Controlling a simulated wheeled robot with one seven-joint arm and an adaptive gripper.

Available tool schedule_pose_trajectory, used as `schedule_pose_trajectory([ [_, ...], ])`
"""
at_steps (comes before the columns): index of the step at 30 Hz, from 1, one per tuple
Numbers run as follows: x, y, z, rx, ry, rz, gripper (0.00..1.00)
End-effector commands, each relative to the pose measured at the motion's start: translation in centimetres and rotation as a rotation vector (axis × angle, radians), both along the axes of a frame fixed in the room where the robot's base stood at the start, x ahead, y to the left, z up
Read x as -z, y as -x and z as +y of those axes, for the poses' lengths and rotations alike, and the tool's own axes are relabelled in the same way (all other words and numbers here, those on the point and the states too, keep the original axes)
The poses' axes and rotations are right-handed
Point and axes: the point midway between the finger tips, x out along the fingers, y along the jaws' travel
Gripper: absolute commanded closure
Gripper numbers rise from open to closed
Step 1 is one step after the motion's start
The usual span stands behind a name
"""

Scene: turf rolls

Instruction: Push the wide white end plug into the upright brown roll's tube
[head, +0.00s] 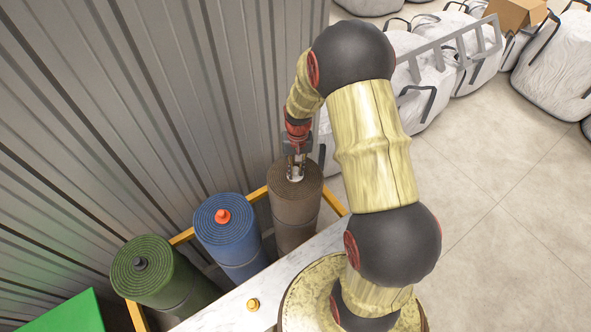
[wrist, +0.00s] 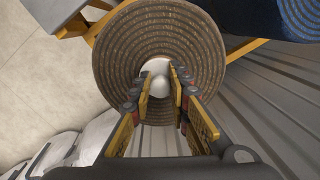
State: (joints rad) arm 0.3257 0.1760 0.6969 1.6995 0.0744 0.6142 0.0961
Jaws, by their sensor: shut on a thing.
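The upright brown roll (head: 296,205) stands at the right end of the row in the head view. Its coiled top end (wrist: 190,50) fills the middle of the wrist view. My gripper (head: 295,172) is above the centre of this roll, pointing down. In the wrist view my gripper (wrist: 161,88) is shut on the white end plug (wrist: 156,68). The plug is at the centre of the coil, over the tube mouth. The tube mouth is hidden by the plug, so I cannot tell how deep the plug sits.
A blue roll (head: 228,235) with an orange plug (head: 222,216) and a green roll (head: 160,275) with a dark plug (head: 140,263) stand to the left. A yellow plug (head: 253,304) sits on the pale ledge (head: 290,275). A corrugated wall (head: 150,110) rises close behind the rolls.

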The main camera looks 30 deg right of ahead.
Motion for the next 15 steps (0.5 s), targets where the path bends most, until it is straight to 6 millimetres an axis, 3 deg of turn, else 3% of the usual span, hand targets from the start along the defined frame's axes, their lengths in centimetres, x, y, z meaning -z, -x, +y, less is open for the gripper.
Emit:
schedule_pose_trajectory([
  [1,-0.72,-1.08,-0.55,0.001,0.012,-0.027,1.00],
  [15,-0.76,-0.91,-0.33,0.246,0.080,-0.067,1.00],
])
